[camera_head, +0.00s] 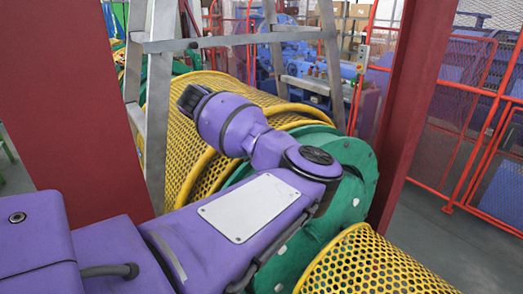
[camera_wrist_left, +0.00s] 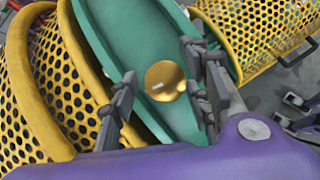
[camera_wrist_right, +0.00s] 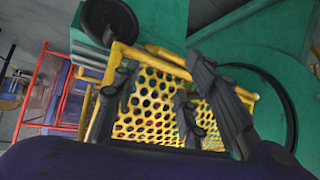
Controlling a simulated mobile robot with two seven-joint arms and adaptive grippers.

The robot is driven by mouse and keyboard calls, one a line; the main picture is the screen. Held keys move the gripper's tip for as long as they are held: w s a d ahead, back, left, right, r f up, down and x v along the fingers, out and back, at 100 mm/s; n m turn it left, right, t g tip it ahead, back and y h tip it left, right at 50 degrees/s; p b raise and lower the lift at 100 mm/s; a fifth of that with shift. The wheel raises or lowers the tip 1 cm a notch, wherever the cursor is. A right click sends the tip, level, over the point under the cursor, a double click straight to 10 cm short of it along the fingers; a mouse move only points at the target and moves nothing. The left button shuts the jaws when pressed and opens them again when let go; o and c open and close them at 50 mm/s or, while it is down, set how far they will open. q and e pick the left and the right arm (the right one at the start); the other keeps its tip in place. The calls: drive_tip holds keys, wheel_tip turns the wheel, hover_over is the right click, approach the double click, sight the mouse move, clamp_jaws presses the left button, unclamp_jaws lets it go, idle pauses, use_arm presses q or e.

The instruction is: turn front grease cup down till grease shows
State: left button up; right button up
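The brass grease cup (camera_wrist_left: 165,80) shows in the left wrist view as a round, shiny knob against a green disc (camera_wrist_left: 115,35). My left gripper (camera_wrist_left: 160,92) is open, with one finger on each side of the cup. The right-hand finger looks close to the cup's edge; a gap shows on the left. I cannot tell whether either finger touches. No grease is visible on the cup. In the head view the cup and left fingertips are hidden. My right gripper (camera_wrist_right: 155,98) is open and empty in the right wrist view, before yellow perforated mesh (camera_wrist_right: 150,125).
Yellow perforated guards (camera_head: 375,265) flank the green disc (camera_head: 350,150). A grey ladder (camera_head: 160,90) stands behind my purple arm. Dark red posts (camera_head: 410,100) rise on both sides. Red fencing (camera_head: 475,110) lies at the right. Bare floor (camera_head: 440,235) shows at lower right.

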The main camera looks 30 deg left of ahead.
use_arm(q)
drive_tip(key=v, duration=1.2)
drive_tip(key=shift+s, duration=0.1)
